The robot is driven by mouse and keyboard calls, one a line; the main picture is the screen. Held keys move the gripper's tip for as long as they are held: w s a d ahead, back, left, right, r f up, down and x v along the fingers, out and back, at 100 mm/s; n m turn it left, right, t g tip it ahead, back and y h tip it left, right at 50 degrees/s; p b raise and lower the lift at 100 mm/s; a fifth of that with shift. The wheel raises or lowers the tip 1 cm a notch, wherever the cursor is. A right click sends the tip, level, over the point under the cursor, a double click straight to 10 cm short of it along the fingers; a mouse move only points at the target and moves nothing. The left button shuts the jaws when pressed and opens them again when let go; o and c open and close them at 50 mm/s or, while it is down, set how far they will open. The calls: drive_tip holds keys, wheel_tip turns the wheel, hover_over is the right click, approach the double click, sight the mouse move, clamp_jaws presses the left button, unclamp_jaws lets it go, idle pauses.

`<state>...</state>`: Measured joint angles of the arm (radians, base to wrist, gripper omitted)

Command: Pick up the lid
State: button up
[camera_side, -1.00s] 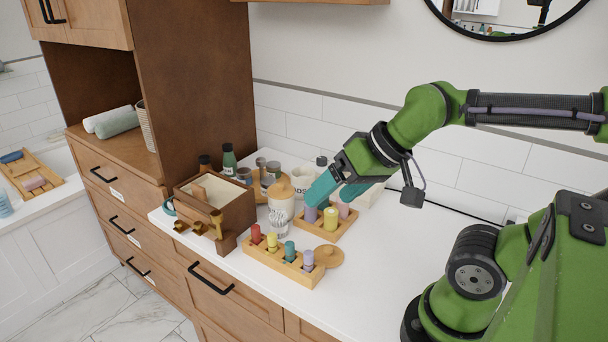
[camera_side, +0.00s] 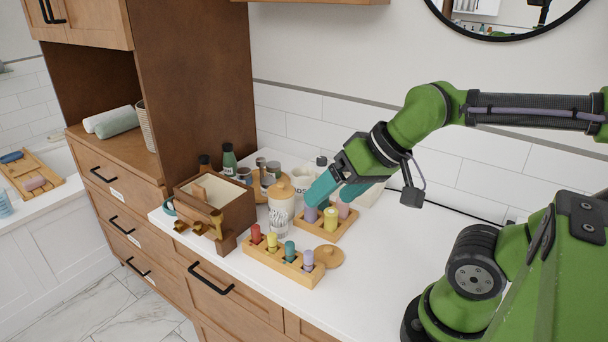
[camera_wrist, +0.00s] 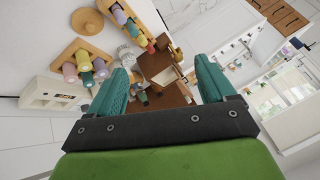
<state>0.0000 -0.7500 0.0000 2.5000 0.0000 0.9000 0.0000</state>
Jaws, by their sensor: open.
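A round wooden lid with a small knob (camera_side: 329,256) lies flat on the white counter, at the right end of the front wooden rack. In the wrist view the lid (camera_wrist: 86,20) shows at the upper left. A canister (camera_side: 282,203) behind the front rack has a wooden top with a knob. A clear jar of white sticks (camera_side: 279,222) stands in front of it. My gripper (camera_side: 328,198) is open with teal fingers, above the back rack and behind the lid, apart from it. In the wrist view nothing is held between the fingers (camera_wrist: 160,72).
The front rack (camera_side: 283,266) and back rack (camera_side: 325,232) hold coloured rolls. A wooden box (camera_side: 235,208) with brass-coloured parts in front, bottles and cups stand to the left and behind. A white box (camera_wrist: 52,93) stands beside the back rack. The counter right of the lid is clear.

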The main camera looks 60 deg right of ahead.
drive_tip(key=shift+o, duration=1.4)
drive_tip(key=m+g+h, duration=0.2)
drive_tip(key=m+g, duration=0.5)
drive_tip(key=m, duration=1.6)
hover_over(328, 248)
drive_tip(key=f, duration=1.8)
drive_tip(key=shift+s+a+f, duration=0.1)
drive_tip(key=shift+s+a, duration=0.05)
drive_tip(key=shift+a, duration=0.15)
drive_tip(key=shift+d+f, duration=0.15)
drive_tip(key=shift+f, duration=1.3)
drive_tip(key=shift+d+f, duration=0.15)
drive_tip(key=shift+f, duration=1.3)
